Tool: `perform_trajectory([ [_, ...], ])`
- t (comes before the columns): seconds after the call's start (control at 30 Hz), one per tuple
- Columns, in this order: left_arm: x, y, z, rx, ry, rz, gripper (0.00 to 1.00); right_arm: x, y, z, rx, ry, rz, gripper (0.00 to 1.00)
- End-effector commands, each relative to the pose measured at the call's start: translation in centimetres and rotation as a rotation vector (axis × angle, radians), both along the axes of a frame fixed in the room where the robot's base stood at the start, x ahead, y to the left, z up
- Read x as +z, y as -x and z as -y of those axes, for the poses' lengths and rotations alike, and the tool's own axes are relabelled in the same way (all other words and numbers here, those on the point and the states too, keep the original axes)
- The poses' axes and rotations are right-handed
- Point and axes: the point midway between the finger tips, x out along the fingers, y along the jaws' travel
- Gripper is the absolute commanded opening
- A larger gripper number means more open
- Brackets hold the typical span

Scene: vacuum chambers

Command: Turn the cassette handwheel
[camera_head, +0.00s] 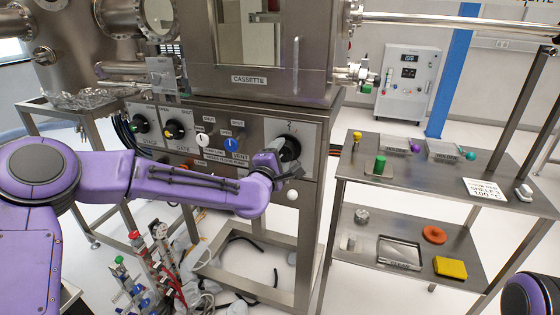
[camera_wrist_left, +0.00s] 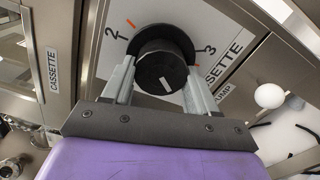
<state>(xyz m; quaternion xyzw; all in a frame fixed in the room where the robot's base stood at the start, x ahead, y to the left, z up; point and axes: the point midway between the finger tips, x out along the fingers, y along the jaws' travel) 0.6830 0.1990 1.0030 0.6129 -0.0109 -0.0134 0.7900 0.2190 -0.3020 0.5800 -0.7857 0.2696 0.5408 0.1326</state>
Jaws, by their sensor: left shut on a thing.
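The cassette handwheel (camera_head: 289,147) is a round black knob on a pale plate at the right end of the chamber's front panel. In the left wrist view the handwheel (camera_wrist_left: 160,68) shows its dark face with a short white mark low on it. The dial (camera_wrist_left: 118,14) around it carries the numbers 2 and 3 with orange ticks. My left gripper (camera_head: 287,165) is at the handwheel, partly covering it in the head view. In the wrist view its two fingers (camera_wrist_left: 160,78) are shut on the knob, one on each side. My right gripper is not in view.
The stage knob (camera_head: 141,124), the gate knob (camera_head: 174,130) and a blue vent knob (camera_head: 231,145) line the same panel. A round white knob (camera_head: 292,195) is below the handwheel. A steel table (camera_head: 410,185) with small parts stands to the right.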

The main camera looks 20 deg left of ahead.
Motion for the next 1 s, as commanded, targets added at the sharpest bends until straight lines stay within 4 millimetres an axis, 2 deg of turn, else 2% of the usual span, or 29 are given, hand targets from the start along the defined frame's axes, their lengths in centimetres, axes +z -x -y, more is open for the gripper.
perform_trajectory([
  [0.03,-0.50,0.05,0.01,0.000,0.023,-0.006,0.28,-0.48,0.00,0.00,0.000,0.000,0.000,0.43],
  [0.3,-0.41,0.05,0.05,-0.001,0.106,-0.010,0.28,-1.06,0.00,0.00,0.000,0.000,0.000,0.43],
  [0.8,-0.37,0.05,0.06,-0.001,0.123,-0.010,0.28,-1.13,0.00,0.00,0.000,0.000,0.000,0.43],
  [0.83,-0.37,0.05,0.06,-0.001,0.123,-0.010,0.61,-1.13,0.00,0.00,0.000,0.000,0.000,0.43],
  [0.9,-0.34,0.04,0.05,-0.001,0.123,-0.010,0.84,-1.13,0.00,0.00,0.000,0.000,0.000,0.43],
  [1.0,-0.26,0.03,0.06,0.000,0.123,-0.008,0.84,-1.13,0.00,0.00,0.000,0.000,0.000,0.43],
])
